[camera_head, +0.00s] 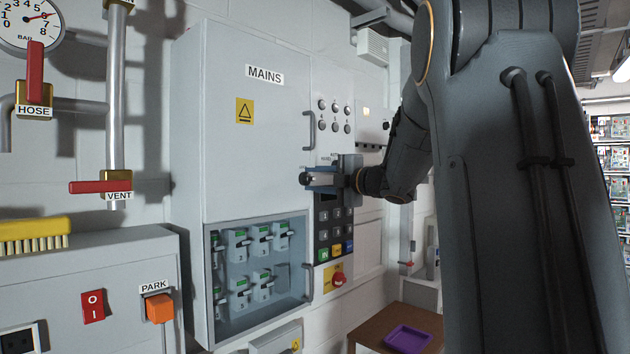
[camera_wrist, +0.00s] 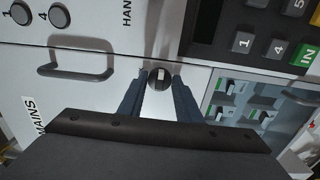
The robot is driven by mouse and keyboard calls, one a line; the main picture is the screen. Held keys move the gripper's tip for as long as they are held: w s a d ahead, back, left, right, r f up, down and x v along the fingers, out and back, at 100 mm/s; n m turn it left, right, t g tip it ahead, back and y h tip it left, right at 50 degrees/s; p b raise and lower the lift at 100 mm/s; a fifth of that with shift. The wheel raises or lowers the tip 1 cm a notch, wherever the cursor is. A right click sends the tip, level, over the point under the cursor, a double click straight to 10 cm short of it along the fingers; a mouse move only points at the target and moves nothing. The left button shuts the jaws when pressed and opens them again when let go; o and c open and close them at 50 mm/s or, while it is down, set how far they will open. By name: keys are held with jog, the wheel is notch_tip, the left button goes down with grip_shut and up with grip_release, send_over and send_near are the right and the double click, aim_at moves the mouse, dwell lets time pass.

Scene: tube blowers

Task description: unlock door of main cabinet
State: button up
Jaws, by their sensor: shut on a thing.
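The main cabinet (camera_head: 222,150) is a tall grey box labelled MAINS on the left wall in the head view. Its upper door is closed, with a grey handle (camera_head: 308,130) near its right edge. In the wrist view the same handle (camera_wrist: 75,68) is left of the lock. The lock (camera_wrist: 159,79) is a small round dark knob with a pale bar across it. My gripper (camera_wrist: 160,82) has one finger on either side of it and is shut on it. In the head view my gripper (camera_head: 318,179) is at the door's right edge and hides the lock.
A keypad (camera_head: 335,228) lies right below my gripper, with a red knob (camera_head: 338,279) under it. Round buttons (camera_head: 334,116) sit above. A windowed compartment (camera_head: 258,268) with breakers is below the door. A purple tray (camera_head: 407,338) rests on a brown surface at lower right.

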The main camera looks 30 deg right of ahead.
jog(key=o, duration=1)
jog(key=b+v, duration=0.3)
jog(key=v, duration=0.4)
jog(key=shift+s+d, duration=0.15)
jog(key=shift+s, duration=0.2)
